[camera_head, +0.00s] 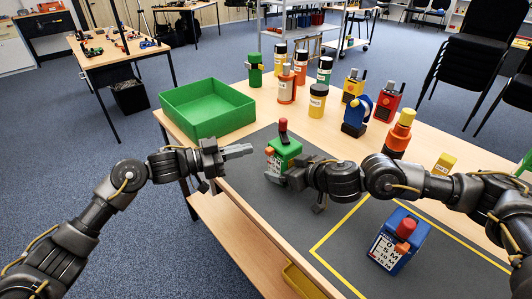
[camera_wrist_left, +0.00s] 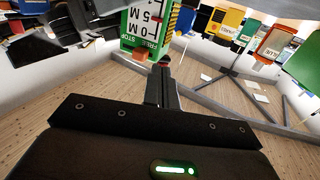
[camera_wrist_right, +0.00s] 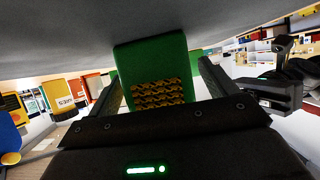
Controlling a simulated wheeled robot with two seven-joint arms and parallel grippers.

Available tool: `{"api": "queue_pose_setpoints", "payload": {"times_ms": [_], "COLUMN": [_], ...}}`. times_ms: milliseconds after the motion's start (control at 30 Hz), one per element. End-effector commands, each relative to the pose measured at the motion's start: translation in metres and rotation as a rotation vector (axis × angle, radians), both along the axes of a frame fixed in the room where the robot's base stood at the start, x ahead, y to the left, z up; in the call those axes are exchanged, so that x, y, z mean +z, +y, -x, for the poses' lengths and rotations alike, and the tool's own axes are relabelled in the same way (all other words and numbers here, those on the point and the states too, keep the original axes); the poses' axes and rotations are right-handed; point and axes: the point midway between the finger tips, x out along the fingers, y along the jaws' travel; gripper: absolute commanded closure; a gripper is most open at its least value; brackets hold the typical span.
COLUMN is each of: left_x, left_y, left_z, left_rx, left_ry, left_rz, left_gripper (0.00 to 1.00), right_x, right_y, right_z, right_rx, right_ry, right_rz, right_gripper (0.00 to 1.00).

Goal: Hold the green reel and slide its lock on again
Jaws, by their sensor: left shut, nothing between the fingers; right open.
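The green reel (camera_head: 287,149) with a red knob (camera_head: 283,127) on top stands on the dark mat, at its left part. In the left wrist view, its white scale face (camera_wrist_left: 150,17) bears FREE and STOP marks, with a small orange-red part (camera_wrist_left: 140,56) near them; this may be the lock. My left gripper (camera_head: 250,149) is shut and empty, left of the reel, its tips pointing at that face. My right gripper (camera_head: 278,180) is open at the reel's near side. In the right wrist view the reel (camera_wrist_right: 155,60) stands between its spread fingers; contact cannot be told.
A blue reel (camera_head: 408,237) with a red knob stands at the mat's front right. A green tray (camera_head: 205,107) is at the table's left. Several canisters, radios and an orange cone-like item (camera_head: 400,132) line the back. Bare mat (camera_head: 340,195) lies between the reels.

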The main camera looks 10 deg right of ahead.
Motion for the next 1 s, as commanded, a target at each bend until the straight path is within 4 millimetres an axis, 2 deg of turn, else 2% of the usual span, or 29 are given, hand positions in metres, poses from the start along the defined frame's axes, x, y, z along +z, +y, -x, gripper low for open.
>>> {"api": "queue_pose_setpoints", "payload": {"times_ms": [667, 1000], "left_x": [0.0078, 0.0078], "left_y": [0.0, 0.0], "left_z": [0.0, 0.0], "left_rx": [0.0, 0.0], "left_ry": [0.0, 0.0], "left_rz": [0.0, 0.0], "left_gripper": [1.0, 1.0], "right_x": [0.0003, 0.0002], "right_y": [0.0001, 0.0001], "right_z": [0.0002, 0.0004], "right_rx": [-0.001, 0.0], "right_ry": [0.0, 0.0], "right_rz": [0.0, 0.0], "right_gripper": [0.15, 0.58]}}
